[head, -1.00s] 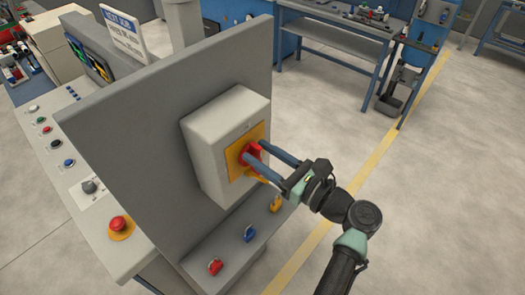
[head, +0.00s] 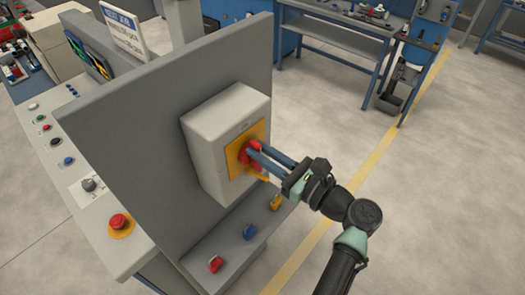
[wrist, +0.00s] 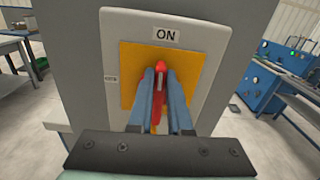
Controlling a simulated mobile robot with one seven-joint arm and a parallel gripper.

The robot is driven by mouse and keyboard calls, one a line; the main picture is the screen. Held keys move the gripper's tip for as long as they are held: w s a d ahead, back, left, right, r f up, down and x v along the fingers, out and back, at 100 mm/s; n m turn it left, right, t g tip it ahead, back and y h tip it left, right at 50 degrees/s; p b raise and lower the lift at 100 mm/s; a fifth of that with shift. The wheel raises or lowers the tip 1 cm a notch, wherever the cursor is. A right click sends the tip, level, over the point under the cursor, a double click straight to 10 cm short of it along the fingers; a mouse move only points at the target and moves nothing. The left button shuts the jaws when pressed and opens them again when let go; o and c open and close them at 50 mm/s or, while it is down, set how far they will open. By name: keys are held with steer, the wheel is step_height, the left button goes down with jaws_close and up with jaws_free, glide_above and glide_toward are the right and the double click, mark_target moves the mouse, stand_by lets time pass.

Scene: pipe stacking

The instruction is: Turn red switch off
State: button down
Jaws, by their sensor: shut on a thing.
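The red switch (head: 243,154) is a rotary handle on a yellow plate (head: 234,163), on the front of a grey box (head: 209,150). In the wrist view the red handle (wrist: 160,64) stands about upright, its top toward the "ON" label (wrist: 165,36). A small label (wrist: 111,78) sits at the plate's left side, too blurred to read. My gripper (head: 257,151) reaches in from the right and is shut on the handle, one blue finger on each side. The fingers hide part of the handle.
The box is mounted on an upright grey panel (head: 130,160). Red (head: 215,264), blue (head: 249,232) and yellow (head: 276,202) padlocks lie on the ledge below. A red push button (head: 119,221) is on the console at left. The floor to the right is open.

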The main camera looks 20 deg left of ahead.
mark_target(243, 162)
steer(key=n+b, duration=0.1)
steer(key=n, duration=0.1)
steer(key=s+f+n+b, duration=0.1)
steer(key=n+b, duration=0.1)
steer(key=n, duration=0.1)
steer(key=n+b, duration=0.2)
steer(key=n, duration=0.1)
steer(key=shift+s+a+f, duration=0.15)
steer(key=shift+s+a, duration=0.15)
steer(key=shift+s, duration=0.05)
steer(key=n+b, duration=0.1)
steer(key=n, duration=0.1)
steer(key=n+b, duration=0.1)
steer(key=b, duration=0.1)
steer(key=f+n+b, duration=0.1)
steer(key=n+b, duration=0.1)
steer(key=shift+s+a+f+n, duration=0.1)
steer(key=shift+s+n, duration=0.2)
steer(key=n+b, duration=0.3)
steer(key=b, duration=0.1)
steer(key=shift+s+f+n, duration=0.1)
steer(key=shift+f+n, duration=0.15)
steer(key=shift+n, duration=0.05)
steer(key=c, duration=0.8)
jaws_free()
steer(key=shift+c, duration=0.2)
